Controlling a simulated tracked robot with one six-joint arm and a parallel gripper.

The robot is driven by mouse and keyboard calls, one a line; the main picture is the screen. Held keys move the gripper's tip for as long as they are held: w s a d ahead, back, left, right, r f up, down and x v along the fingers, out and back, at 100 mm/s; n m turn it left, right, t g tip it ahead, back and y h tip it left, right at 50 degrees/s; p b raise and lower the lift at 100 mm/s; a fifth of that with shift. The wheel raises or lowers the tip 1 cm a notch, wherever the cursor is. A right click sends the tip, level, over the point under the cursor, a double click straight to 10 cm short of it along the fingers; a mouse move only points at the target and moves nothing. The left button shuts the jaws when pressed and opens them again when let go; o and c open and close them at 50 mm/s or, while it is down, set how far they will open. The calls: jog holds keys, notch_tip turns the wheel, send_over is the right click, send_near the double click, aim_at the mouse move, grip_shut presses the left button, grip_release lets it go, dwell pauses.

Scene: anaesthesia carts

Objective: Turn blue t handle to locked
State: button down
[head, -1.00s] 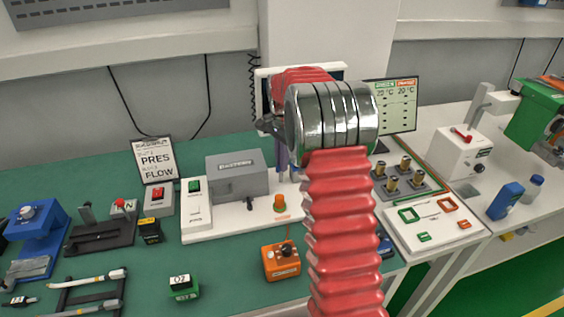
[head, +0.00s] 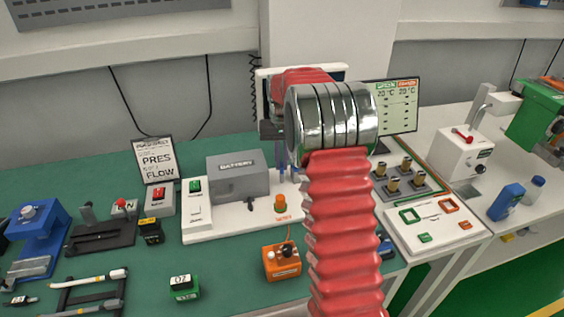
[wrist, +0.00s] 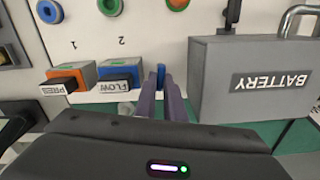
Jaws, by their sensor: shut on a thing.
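A small blue handle (wrist: 161,72) shows between the tips of my gripper's two purple fingers (wrist: 162,86) in the wrist view. My gripper is shut on it. The fingers and the gripper's dark body hide most of the handle, so its T shape and angle cannot be made out. No locked mark can be read. In the head view, my red arm and its metal wrist rings cover most of this spot, and only part of the purple fingers (head: 282,158) shows beside the grey battery box.
The grey battery box (wrist: 250,82) stands close beside the fingers. The orange PRES block (wrist: 70,76) and blue FLOW block (wrist: 120,72) are on the other side. An orange box (head: 282,262) with a knob sits in front on the green bench.

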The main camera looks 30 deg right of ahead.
jog(key=shift+n, duration=1.2)
jog(key=shift+w, duration=0.1)
jog(key=c, duration=1.8)
grip_release()
jog(key=shift+c, duration=0.2)
notch_tip(320, 180, up, 14)
jog(key=shift+f, duration=0.15)
